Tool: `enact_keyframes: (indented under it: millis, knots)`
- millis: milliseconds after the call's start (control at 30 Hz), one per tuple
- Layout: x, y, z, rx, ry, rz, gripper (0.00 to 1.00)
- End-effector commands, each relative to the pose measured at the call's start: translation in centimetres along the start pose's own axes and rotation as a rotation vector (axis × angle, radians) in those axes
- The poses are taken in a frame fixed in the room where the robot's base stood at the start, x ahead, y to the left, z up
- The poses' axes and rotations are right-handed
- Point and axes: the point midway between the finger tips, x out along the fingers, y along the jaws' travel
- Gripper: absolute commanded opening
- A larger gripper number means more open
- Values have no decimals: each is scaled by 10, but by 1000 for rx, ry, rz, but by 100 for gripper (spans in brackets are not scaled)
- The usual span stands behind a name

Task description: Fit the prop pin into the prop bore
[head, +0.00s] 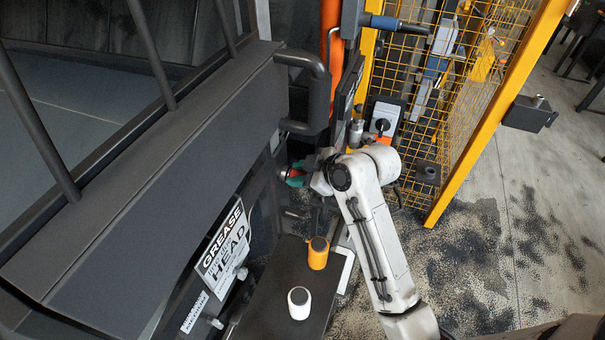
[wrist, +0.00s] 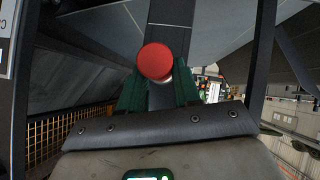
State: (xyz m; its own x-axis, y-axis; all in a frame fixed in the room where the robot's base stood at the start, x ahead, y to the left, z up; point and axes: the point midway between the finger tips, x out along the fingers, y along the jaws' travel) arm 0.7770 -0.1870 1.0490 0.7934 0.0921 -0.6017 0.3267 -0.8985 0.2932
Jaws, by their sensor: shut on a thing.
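My gripper (wrist: 158,88) has green fingers and is shut on the prop pin (wrist: 155,61). The pin shows a round red head, with a sliver of bare metal below it between the fingers. In the head view my gripper (head: 296,174) is small, beside the dark machine frame and below the black grab handle; the pin is barely visible there. In the wrist view a dark bar (wrist: 172,20) lies beyond the red head. I cannot make out the prop bore, nor whether the pin touches anything.
An orange canister (head: 318,253) and a white canister (head: 299,303) stand on a dark shelf (head: 268,299) below my gripper. The black grab handle (head: 318,100) juts out above it. A yellow mesh guard (head: 440,110) stands to the right. Open floor (head: 480,262) lies right of my arm.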

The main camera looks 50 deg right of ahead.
Motion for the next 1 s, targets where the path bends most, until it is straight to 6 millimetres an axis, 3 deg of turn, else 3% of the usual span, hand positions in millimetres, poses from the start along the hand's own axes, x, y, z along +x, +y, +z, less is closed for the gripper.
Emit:
enact_keyframes:
  millis: [133,167,433,833,1000]
  knots:
    - [2,0,-2,-1,2,0,0]
    - [2,0,-2,-1,2,0,35]
    - [2,-1,-2,-1,2,-2,61]
    - [0,0,-2,-1,3,1,62]
    - [-19,0,-1,0,3,4,62]
